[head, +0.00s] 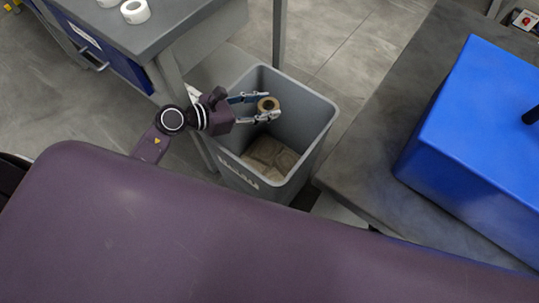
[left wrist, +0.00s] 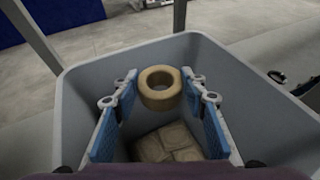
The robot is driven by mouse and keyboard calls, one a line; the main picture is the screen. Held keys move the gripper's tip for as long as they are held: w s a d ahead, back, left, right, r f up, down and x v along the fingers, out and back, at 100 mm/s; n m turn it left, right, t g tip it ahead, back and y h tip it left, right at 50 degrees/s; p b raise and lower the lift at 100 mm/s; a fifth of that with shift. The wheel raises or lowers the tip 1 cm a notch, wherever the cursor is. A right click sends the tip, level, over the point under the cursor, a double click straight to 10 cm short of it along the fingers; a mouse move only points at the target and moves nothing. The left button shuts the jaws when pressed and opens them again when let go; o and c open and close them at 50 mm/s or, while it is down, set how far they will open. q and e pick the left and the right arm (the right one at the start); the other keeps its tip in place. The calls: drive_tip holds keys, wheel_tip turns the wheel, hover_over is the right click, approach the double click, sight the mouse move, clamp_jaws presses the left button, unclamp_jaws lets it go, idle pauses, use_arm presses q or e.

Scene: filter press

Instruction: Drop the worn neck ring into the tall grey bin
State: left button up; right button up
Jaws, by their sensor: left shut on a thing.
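The worn neck ring (head: 268,111) is a small tan-brown ring. My left gripper (head: 266,106) is shut on it, with its two blue-padded fingers on either side. The ring also shows between the fingertips in the left wrist view (left wrist: 160,101). The tall grey bin (head: 305,115) stands open below, and the ring hangs over its mouth, inside the rim outline. The bin's far wall shows in the left wrist view (left wrist: 225,65). Several tan, block-like pieces (head: 270,155) lie on the bin's floor. My right gripper is not in view.
A grey-topped bench (head: 185,22) with white rolls (head: 135,11) stands at upper left, close to the bin. At right, a dark table (head: 385,125) carries a large blue box (head: 480,130). Grey tiled floor (head: 330,45) is free behind the bin.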

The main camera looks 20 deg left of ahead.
use_arm(q)
drive_tip(key=shift+f, duration=0.15)
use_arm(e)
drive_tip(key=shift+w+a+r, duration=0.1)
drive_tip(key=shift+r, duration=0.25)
use_arm(q)
drive_tip(key=o, duration=1.2)
drive_tip(key=v, duration=1.2)
